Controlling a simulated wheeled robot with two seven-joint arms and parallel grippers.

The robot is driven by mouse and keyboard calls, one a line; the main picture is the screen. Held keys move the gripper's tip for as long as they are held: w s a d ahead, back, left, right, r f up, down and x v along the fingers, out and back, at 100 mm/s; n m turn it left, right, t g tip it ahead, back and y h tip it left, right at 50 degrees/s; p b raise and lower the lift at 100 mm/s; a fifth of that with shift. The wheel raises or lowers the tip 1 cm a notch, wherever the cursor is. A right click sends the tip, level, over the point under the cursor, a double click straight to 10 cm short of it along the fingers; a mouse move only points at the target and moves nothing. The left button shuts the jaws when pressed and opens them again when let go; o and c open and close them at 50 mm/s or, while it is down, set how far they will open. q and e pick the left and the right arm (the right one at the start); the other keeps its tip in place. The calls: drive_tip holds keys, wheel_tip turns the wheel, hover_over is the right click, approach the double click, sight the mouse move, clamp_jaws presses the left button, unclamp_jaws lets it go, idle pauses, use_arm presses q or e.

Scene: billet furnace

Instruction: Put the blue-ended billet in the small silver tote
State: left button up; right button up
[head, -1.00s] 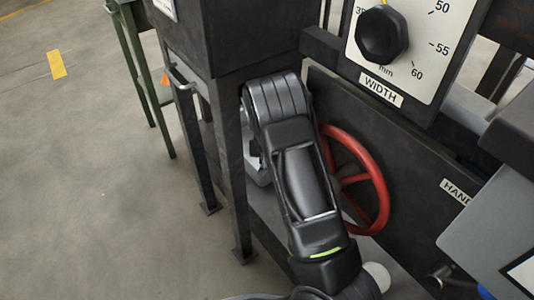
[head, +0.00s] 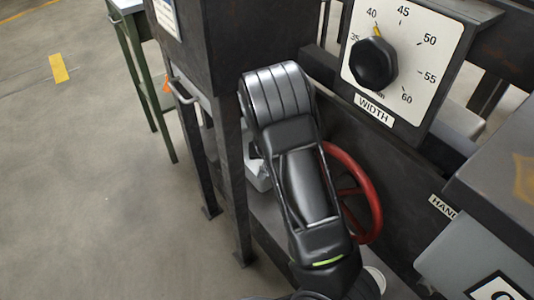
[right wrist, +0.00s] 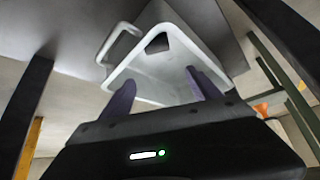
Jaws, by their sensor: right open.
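A small silver-grey tote (right wrist: 178,30) with a looped side handle shows in the right wrist view, its opening facing the camera. A dark patch shows on its inside wall. My right gripper (right wrist: 161,80) is open, its two purple-grey fingers apart and overlapping the tote's opening in the picture. I cannot tell whether the fingertips are inside the tote or short of it. No billet shows between the fingers, and no blue-ended billet is seen in either view. In the head view my right arm hides its own gripper. My left gripper is not in view.
A dark steel post (head: 232,165) stands just left of my arm. A red handwheel (head: 361,190) is close on its right, below the WIDTH dial (head: 402,70). A green-legged table (head: 140,70) stands at upper left. The floor at left is clear.

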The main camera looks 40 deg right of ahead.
drive_tip(key=p+v, duration=0.2)
drive_tip(key=v, duration=0.4)
drive_tip(key=shift+w+f, duration=0.1)
